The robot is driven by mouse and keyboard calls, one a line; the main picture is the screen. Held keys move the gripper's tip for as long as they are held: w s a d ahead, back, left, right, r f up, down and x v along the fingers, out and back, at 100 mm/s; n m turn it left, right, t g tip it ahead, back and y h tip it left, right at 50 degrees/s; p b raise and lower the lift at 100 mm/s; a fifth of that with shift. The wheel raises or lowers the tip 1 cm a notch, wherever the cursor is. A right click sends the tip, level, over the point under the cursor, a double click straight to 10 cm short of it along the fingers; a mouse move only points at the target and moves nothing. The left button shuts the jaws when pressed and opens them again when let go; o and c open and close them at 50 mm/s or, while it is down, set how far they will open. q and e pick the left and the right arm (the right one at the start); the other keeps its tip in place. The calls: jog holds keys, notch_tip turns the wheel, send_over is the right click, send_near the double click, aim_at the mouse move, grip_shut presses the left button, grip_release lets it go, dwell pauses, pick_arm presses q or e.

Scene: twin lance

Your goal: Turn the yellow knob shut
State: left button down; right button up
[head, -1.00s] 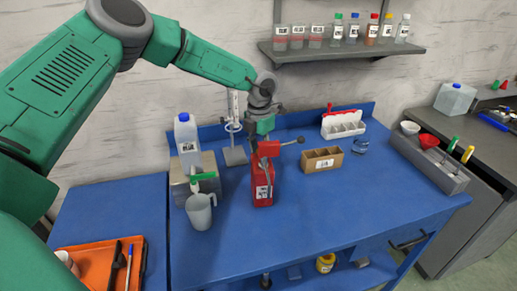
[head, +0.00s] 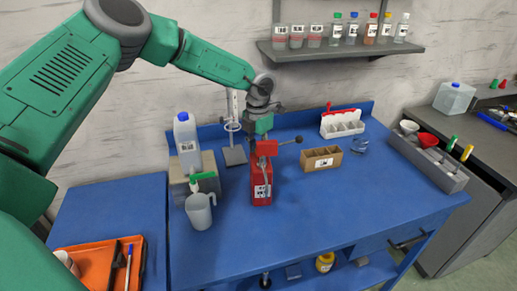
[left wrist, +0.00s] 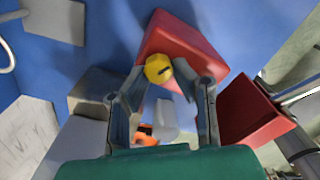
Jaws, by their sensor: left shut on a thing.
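The yellow knob (left wrist: 158,68) sits at the red block (left wrist: 185,45) in the left wrist view, between my left gripper's fingertips (left wrist: 160,72). The fingers are shut on its sides. In the head view my left gripper (head: 262,163) reaches down at the red box (head: 261,190), which has a white label and stands upright on the blue bench. The knob is hidden there. Another red part (head: 264,146) with a dark-knobbed lever (head: 290,141) is beside the gripper. My right gripper is not in view.
A white jug (head: 199,210), a blue-capped bottle (head: 186,135) and a metal stand (head: 234,154) are to the left. A brown divided box (head: 322,160) and a white rack (head: 342,124) are to the right. The bench front right is clear.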

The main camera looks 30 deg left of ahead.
pick_arm(q)
jog(key=c, duration=1.3)
grip_release()
jog(key=shift+a+f, duration=0.1)
notch_tip(320, 180, up, 12)
jog(key=shift+w+f, duration=0.1)
jog(key=shift+w+a, duration=0.1)
